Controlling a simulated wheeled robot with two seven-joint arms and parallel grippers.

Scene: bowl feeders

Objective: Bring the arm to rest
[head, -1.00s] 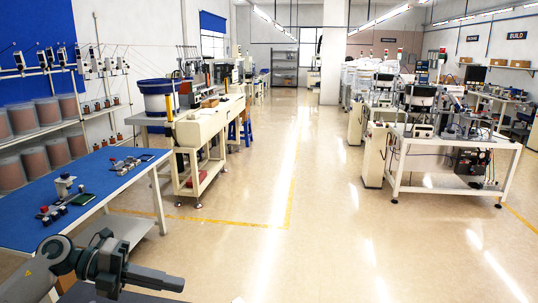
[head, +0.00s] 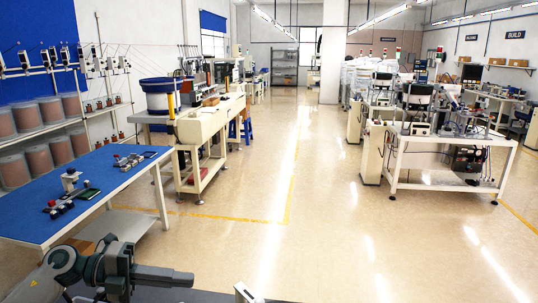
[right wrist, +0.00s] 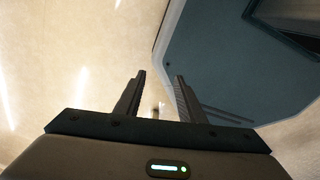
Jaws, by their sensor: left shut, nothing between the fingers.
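My left gripper (head: 188,278) is in the lower left of the head view, low in front of the blue-topped table (head: 40,215). It points to the right, is shut and holds nothing. My right gripper (right wrist: 160,82) shows in the right wrist view with its two dark fingers apart. It is open, and no held object shows between the fingers. Pale floor and part of a dark blue-grey surface lie beyond it.
Small parts (head: 69,180) lie on the blue table at the left. A cream machine bench (head: 212,125) with a bowl feeder (head: 160,92) stands behind it. A white workbench (head: 448,150) stands at the right. The floor (head: 320,220) between them is clear.

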